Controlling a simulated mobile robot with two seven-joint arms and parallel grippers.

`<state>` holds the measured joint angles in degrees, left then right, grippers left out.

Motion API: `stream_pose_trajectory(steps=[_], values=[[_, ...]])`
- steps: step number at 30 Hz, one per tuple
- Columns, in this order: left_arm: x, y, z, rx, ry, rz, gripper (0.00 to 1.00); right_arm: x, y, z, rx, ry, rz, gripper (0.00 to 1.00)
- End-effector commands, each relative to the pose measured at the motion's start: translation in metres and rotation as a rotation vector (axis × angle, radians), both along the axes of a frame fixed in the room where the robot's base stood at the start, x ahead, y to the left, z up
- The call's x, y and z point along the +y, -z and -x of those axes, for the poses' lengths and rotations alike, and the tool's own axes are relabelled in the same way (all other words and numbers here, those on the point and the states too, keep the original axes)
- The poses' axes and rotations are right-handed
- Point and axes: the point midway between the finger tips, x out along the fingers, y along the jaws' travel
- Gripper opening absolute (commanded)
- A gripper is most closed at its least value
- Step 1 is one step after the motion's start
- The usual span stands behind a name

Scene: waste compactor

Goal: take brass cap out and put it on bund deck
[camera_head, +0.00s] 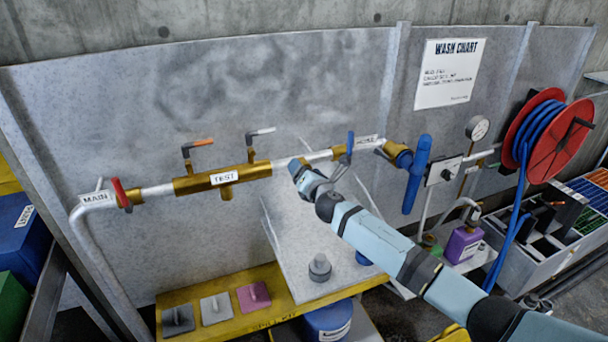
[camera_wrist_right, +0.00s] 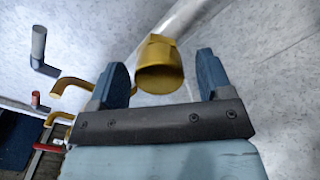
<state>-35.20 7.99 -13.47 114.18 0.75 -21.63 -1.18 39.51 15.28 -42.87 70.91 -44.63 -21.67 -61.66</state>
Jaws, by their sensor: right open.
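My right gripper (camera_head: 298,168) is in front of the pipe run, just right of the brass TEST body (camera_head: 190,185). In the right wrist view my right gripper (camera_wrist_right: 160,82) is open, one finger on each side. A brass hex-topped fitting (camera_wrist_right: 160,68), which looks like the brass cap, shows between the fingers with space on both sides. I cannot tell whether it is at finger depth; my gripper hides that area in the head view. A yellow deck (camera_head: 280,312), probably the bund deck, lies below. My left gripper is not in view.
Several valve levers stick out from the pipe, including a blue one (camera_head: 350,145) beside my gripper and a red one (camera_head: 120,192). Grey, white and pink pads (camera_head: 253,297) lie on the deck's left part. A grey knobbed cylinder (camera_head: 320,268) stands right of them.

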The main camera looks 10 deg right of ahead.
Motion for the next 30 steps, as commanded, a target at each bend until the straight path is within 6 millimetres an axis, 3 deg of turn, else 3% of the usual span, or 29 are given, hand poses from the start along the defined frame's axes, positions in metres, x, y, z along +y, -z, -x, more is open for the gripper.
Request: stream_pose_trajectory(steps=[12,22,29,30], values=[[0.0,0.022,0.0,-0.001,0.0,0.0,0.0,0.002,0.001,0.001,0.137,-0.001,-0.706,0.73],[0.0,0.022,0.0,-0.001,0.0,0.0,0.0,0.001,-0.002,0.0,0.259,-0.001,-1.332,0.73],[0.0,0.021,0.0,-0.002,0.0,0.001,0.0,0.0,-0.002,0.0,0.271,-0.001,-1.398,0.73],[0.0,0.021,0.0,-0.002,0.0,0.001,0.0,0.0,-0.002,0.0,0.271,-0.001,-1.397,0.66]])
